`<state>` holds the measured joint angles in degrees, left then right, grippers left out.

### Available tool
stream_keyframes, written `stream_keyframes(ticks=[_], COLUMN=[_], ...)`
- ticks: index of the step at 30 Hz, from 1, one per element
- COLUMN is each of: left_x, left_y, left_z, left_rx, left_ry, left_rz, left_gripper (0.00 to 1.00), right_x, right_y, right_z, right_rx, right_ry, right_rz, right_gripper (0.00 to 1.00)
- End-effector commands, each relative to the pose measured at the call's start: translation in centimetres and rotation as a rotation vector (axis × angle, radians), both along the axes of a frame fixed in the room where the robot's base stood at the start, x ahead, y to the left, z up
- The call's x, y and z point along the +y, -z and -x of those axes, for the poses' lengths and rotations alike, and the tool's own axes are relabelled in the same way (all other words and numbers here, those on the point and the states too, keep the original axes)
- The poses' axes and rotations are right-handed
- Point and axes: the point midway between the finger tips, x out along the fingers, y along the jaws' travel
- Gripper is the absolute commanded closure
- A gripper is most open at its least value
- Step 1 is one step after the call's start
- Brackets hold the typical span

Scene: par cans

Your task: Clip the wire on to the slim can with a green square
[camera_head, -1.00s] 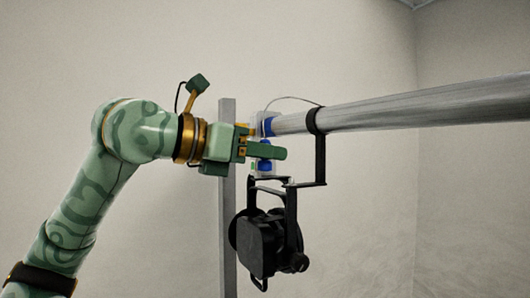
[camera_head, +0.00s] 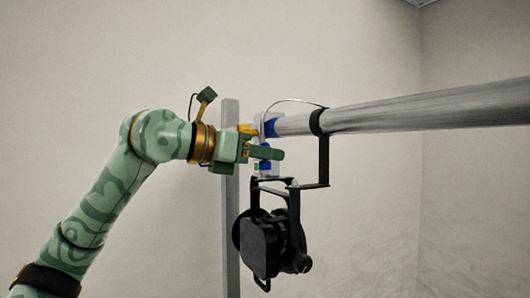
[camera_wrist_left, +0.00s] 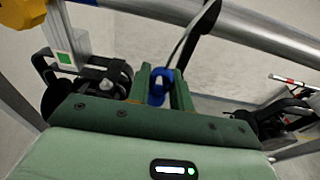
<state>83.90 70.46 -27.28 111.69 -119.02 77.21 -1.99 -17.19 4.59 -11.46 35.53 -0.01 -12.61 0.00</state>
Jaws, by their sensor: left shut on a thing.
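The slim black can (camera_head: 268,240) hangs below the metal pipe (camera_head: 420,108) on its bracket. It shows in part in the left wrist view (camera_wrist_left: 98,82), beside a pale plate with a green square (camera_wrist_left: 64,58); the square also shows small in the head view (camera_head: 256,167). My left gripper (camera_head: 270,153) is level with the bracket's top, at its left side. It is shut on the blue clip (camera_wrist_left: 157,87) at the end of the wire (camera_wrist_left: 181,45). The wire arches up to the pipe in the head view (camera_head: 292,99). My right gripper is out of view.
A grey upright post (camera_head: 230,200) stands behind the gripper and can. A black hook arm (camera_head: 323,160) drops from the pipe to the right of the gripper. Another dark fixture (camera_wrist_left: 280,118) shows at the right in the left wrist view. The wall behind is bare.

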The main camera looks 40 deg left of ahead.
Motion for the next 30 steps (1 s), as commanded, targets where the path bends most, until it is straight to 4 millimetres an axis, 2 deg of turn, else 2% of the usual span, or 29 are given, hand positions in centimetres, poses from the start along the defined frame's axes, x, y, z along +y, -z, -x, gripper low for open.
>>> stream_keyframes(ticks=[30], left_x=[4.2], left_y=[0.0], left_z=[-4.4], left_rx=[0.002], left_ry=[0.001], left_rz=[0.002], left_gripper=[1.0], right_x=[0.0], right_y=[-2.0], right_z=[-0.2], right_rx=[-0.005], right_ry=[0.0], right_rz=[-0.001], right_gripper=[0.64])
